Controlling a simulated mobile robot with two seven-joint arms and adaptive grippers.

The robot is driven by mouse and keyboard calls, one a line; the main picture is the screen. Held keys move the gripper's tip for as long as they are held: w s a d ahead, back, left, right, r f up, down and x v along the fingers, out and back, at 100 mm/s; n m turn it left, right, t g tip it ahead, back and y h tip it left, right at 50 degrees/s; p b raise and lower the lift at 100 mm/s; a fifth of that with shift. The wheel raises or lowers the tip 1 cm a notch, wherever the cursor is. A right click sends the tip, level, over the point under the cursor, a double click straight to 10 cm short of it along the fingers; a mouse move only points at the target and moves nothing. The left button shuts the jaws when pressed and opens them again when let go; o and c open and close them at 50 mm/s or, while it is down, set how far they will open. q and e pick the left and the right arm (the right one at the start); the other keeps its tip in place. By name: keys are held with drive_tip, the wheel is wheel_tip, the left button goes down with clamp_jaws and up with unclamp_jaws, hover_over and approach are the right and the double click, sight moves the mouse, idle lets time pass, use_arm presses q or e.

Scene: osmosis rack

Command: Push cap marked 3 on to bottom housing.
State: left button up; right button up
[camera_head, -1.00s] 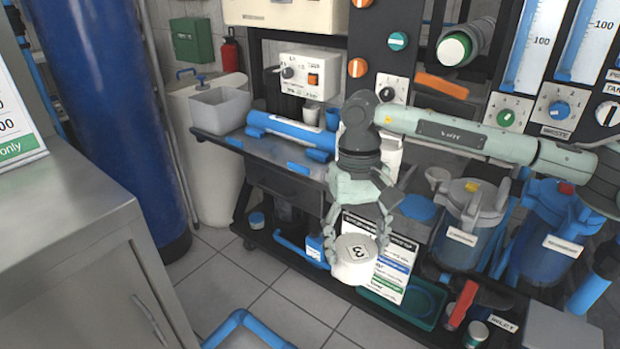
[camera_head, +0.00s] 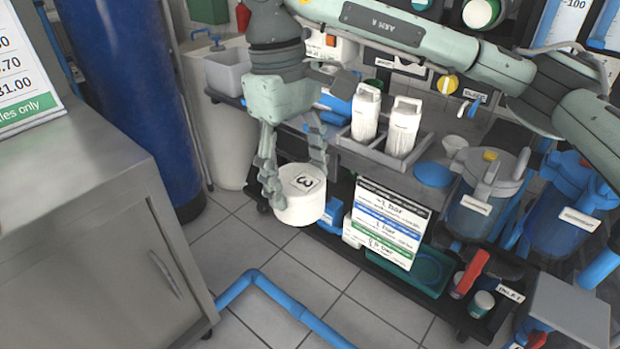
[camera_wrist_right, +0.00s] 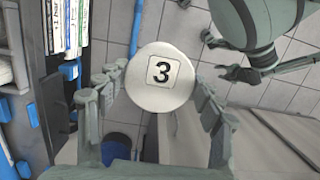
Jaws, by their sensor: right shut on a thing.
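The white round cap marked 3 (camera_head: 301,194) is held in the air in front of the rack, its numbered face tilted up. My right gripper (camera_head: 292,172) is shut on it, with fingers on opposite sides of the rim. In the right wrist view the cap (camera_wrist_right: 160,77) sits between the fingers, its 3 upright. My left gripper (camera_wrist_right: 222,56) shows at the upper right of that view, empty, with its fingers apart; it is not in the head view. I cannot identify the bottom housing for this cap.
The rack's lower shelf holds a sign (camera_head: 388,223) and a green tray (camera_head: 428,270). Clear filter housings (camera_head: 480,205) stand at right. Blue pipe (camera_head: 300,312) runs along the floor. A grey metal cabinet (camera_head: 90,215) stands at left. Tiled floor lies open between.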

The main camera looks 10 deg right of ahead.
drive_tip(key=w+a+f+n, duration=0.2)
drive_tip(key=a+f+n, duration=0.1)
drive_tip(key=f+n, duration=0.1)
drive_tip(key=shift+a+f+n+t, duration=0.3)
drive_tip(key=shift+a+f, duration=0.1)
drive_tip(key=shift+f, duration=0.3)
drive_tip(key=s+d+r+m, duration=0.2)
drive_tip(key=d+r+m, duration=0.5)
drive_tip(key=r, duration=0.3)
drive_tip(key=shift+d+r+m+g+y, duration=0.3)
drive_tip(key=shift+d+r+m+g, duration=0.1)
drive_tip(key=shift+m, duration=0.1)
drive_tip(key=shift+a, duration=0.15)
drive_tip(key=w+a+m, duration=0.4)
drive_tip(key=a, duration=0.5)
drive_tip(key=shift+a+m+y, duration=0.2)
drive_tip(key=shift+m+y, duration=0.1)
